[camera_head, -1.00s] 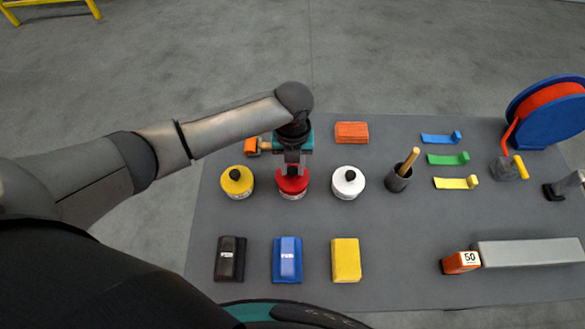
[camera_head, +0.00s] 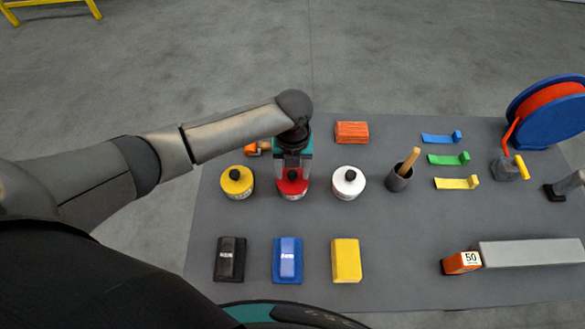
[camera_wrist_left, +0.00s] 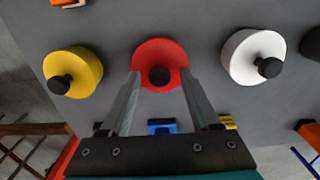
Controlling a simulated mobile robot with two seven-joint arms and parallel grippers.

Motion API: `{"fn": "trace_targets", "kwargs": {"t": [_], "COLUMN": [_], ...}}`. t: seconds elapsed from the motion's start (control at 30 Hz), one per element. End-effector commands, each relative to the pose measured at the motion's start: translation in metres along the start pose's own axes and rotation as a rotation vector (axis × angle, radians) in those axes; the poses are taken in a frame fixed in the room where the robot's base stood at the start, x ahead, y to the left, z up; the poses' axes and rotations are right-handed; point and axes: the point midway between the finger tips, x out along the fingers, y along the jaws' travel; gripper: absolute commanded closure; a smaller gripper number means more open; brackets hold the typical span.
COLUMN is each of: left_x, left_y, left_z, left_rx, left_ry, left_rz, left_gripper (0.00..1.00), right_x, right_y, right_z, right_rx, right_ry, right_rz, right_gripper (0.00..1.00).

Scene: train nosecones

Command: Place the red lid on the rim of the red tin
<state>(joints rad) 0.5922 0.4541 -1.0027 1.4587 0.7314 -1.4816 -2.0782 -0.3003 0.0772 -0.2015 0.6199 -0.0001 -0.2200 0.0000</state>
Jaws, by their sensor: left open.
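The red tin (camera_head: 292,195) stands on the grey table between the yellow and white tins, with part of its label showing. The red lid (camera_wrist_left: 158,49), with a black knob in its middle, lies over the tin and looks level. Whether it is fully seated on the rim I cannot tell. My left gripper (camera_head: 292,174) is open above it, pointing down. In the left wrist view its two fingers stand apart on either side of the black knob, with visible gaps. My right gripper is in neither view.
The yellow tin (camera_head: 237,182) and white tin (camera_head: 348,183) stand close on either side. A cup with a wooden handle (camera_head: 400,175) is further right. Black, blue (camera_head: 287,260) and yellow blocks lie nearer me. An orange block (camera_head: 352,132) lies behind.

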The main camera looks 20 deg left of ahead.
Motion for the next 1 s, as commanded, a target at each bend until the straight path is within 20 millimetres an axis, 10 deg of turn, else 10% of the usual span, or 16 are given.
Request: {"fn": "trace_targets", "kwargs": {"t": [0.7, 1.0], "left_x": [-0.11, -0.124], "left_y": [-0.001, 0.0], "left_z": [0.001, 0.0], "left_rx": [0.0, -0.001], "left_ry": [-0.002, 0.001], "left_rz": [-0.002, 0.0], "left_gripper": [0.37, 0.37], "right_x": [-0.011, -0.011], "right_y": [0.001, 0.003], "right_z": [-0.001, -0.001], "right_rx": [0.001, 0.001], "right_ry": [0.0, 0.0], "right_rz": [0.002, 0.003], "right_gripper": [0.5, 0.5]}}
